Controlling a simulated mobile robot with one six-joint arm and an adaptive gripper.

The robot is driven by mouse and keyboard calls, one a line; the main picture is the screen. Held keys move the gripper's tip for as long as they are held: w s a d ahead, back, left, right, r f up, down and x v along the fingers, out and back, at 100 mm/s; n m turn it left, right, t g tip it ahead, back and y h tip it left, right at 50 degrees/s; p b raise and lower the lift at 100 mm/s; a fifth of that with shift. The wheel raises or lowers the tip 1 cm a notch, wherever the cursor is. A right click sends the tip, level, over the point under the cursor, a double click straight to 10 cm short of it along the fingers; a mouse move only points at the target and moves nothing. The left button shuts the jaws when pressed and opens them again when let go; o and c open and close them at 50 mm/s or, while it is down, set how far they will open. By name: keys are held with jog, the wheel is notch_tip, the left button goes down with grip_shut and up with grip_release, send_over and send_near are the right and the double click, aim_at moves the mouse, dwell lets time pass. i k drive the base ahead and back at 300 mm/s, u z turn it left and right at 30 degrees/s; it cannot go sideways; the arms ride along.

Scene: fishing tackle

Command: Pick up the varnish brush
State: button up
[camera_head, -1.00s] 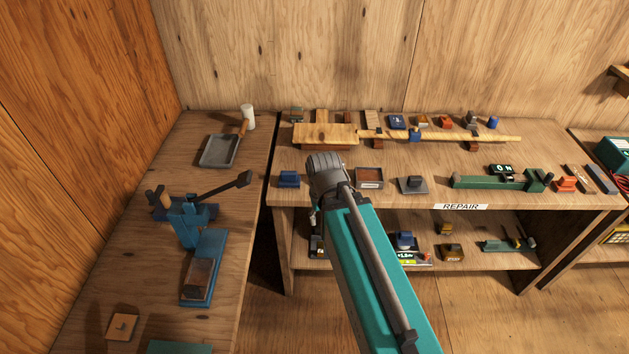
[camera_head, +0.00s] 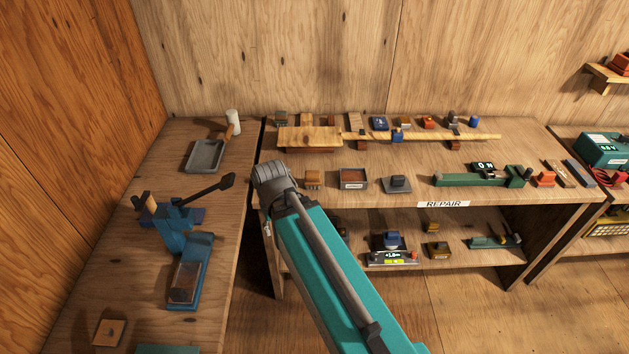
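I cannot pick out the varnish brush with certainty. A short wooden handle (camera_head: 228,131) stands at the far edge of a grey tray (camera_head: 205,156) on the left bench, beside a white cylinder (camera_head: 233,121); whether it belongs to a brush is unclear. My arm reaches up from the bottom of the picture, its grey joint over the left front corner of the repair bench. My gripper cannot be made out; it is hidden behind or below the arm.
The repair bench (camera_head: 450,161) carries a long wooden rod (camera_head: 470,137), an open box (camera_head: 353,178), a brown block (camera_head: 313,178) and a green tool (camera_head: 470,180). Its lower shelf holds small items. A blue vise-like tool (camera_head: 178,230) stands on the left bench (camera_head: 130,265).

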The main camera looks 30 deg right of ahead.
aim_at(313, 180)
jog(key=z, duration=0.05)
jog(key=k, duration=1.1)
jog(key=z, duration=0.75)
jog(key=i, duration=1)
